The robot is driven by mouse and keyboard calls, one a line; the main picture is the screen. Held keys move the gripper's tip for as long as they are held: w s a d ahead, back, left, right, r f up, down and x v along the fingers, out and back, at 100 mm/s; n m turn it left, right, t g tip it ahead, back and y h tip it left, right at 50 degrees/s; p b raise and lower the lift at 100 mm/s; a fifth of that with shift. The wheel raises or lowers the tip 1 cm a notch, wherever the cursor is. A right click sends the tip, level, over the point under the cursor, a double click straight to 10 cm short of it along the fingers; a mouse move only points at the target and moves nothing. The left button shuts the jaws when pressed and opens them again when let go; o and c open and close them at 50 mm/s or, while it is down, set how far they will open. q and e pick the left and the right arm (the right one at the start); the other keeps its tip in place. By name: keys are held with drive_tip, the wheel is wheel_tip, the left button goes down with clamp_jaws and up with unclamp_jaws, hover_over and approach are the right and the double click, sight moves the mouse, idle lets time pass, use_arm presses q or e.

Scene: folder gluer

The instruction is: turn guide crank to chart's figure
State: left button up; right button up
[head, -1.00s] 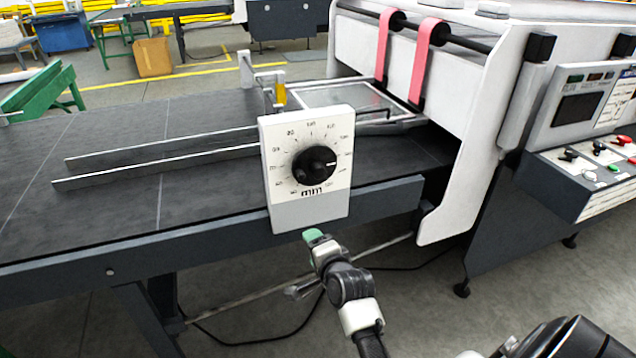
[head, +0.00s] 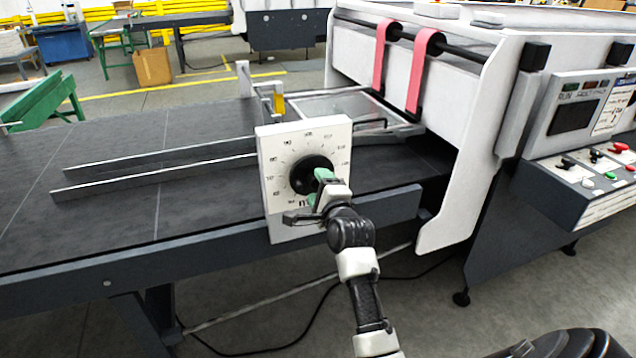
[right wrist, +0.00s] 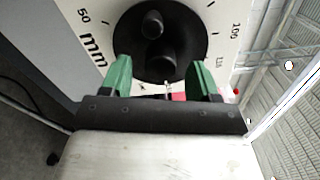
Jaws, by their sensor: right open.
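The guide crank is a round black dial (head: 308,172) on a white plate (head: 276,190) marked with a number scale, fixed to the table's front edge. In the right wrist view the black crank (right wrist: 133,45) shows a round knob and a hub, with "50", "mm" and "100" around it. My right gripper (head: 322,182) is in front of the dial's lower right. A chart cannot be made out for certain. My left gripper is not in view.
Two long guide rails (head: 155,174) lie on the dark table (head: 90,225). The white machine (head: 458,150) with pink belts (head: 421,75) stands to the right. A control panel (head: 585,160) with switches and a printed sheet is at far right.

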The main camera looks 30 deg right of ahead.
drive_tip(key=shift+w+d, duration=0.15)
drive_tip(key=shift+w, duration=0.45)
drive_tip(key=c, duration=0.9)
drive_tip(key=shift+n, duration=0.3)
drive_tip(key=n+p, duration=0.7)
drive_tip(key=n, duration=1.6)
drive_tip(key=shift+p, duration=0.35)
